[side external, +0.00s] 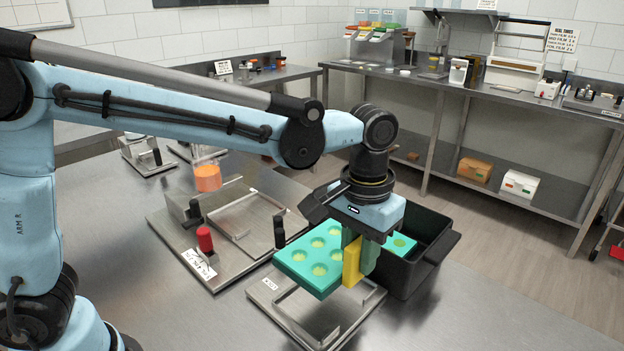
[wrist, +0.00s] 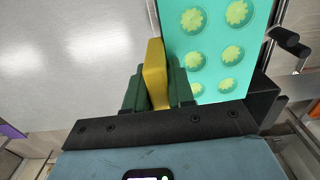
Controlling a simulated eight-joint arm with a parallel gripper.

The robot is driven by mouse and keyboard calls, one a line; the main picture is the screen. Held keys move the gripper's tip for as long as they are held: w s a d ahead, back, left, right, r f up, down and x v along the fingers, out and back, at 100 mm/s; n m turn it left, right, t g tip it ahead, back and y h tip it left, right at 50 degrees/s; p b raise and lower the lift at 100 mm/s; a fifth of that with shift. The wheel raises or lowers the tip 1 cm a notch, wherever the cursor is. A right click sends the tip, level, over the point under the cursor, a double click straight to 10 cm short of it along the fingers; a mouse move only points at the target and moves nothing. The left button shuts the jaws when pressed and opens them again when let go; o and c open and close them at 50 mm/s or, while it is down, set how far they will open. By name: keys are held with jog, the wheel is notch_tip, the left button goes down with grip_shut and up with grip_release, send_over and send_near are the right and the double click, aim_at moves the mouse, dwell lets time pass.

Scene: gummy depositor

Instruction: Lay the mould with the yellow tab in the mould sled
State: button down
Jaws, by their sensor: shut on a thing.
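The teal mould (side external: 319,262) with round cavities hangs level or nearly so from its yellow tab (side external: 351,263). The wrist view shows the mould (wrist: 208,62) with its yellowish cavities and the yellow tab (wrist: 155,72) on its edge. My gripper (side external: 359,256) is shut on the yellow tab, with its green fingers on either side. In the wrist view, my gripper (wrist: 160,92) hides part of the mould. A metal rectangular frame (side external: 238,236), apparently the mould sled, lies empty beyond the mould, by the orange-filled hopper. The mould is apart from it.
A second metal frame (side external: 328,337) with a label lies below the mould. A black bin (side external: 433,250) stands right of my gripper. The table front right is clear.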

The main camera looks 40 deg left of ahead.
notch_tip(320, 180, up, 4)
jog(key=shift+r, duration=0.1)
jog(key=w+a, duration=0.3)
jog(key=a, duration=1.2)
jog(key=w+a, duration=0.2)
jog(key=a, duration=1.4)
jog(key=shift+f, duration=2.7)
jog(key=shift+f, duration=3.1)
jog(key=shift+f, duration=0.2)
